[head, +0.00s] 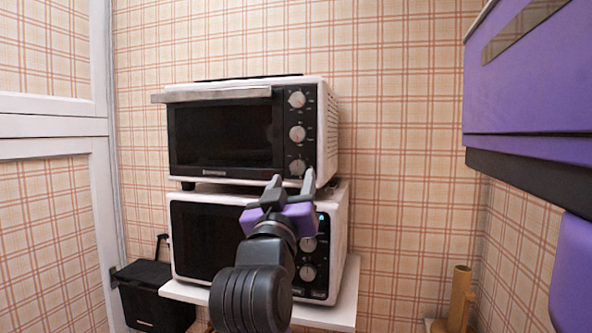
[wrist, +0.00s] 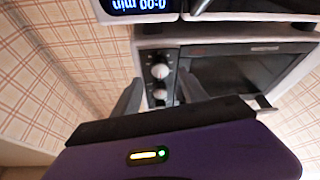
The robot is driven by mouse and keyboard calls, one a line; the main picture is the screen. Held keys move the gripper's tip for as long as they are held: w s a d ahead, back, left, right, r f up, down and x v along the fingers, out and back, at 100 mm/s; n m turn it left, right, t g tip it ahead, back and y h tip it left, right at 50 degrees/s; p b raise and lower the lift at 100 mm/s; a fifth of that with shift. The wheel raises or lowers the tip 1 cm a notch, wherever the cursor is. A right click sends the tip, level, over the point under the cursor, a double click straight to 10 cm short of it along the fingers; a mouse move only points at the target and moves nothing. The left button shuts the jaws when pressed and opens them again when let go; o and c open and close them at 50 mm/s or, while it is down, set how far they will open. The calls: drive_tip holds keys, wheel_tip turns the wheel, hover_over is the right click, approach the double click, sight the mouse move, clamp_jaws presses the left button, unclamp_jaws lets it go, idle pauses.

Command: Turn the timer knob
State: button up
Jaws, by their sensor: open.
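A white toaster oven (head: 223,135) with a dark glass door has a black right-hand panel with three round knobs: top (head: 297,99), middle (head: 297,133) and bottom (head: 297,167). Their labels are too small to read, so I cannot tell which is the timer knob. My gripper (head: 292,182) is open and empty, its fingertips in front of the panel's lower end, just below the bottom knob in the head view. In the upside-down wrist view, two knobs (wrist: 159,71) show between the spread fingers, seemingly apart from them. The rest of the panel is partly hidden.
A microwave (head: 205,240) stands under the oven on a white shelf (head: 345,300); its lit display (wrist: 140,4) shows in the wrist view. A purple cabinet (head: 530,85) hangs at right. A black bin (head: 150,295) stands at lower left.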

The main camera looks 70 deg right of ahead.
sight(297, 168)
drive_tip(key=shift+p+x, duration=0.3)
drive_tip(key=shift+x, duration=1.9)
drive_tip(key=shift+c, duration=0.2)
clamp_jaws()
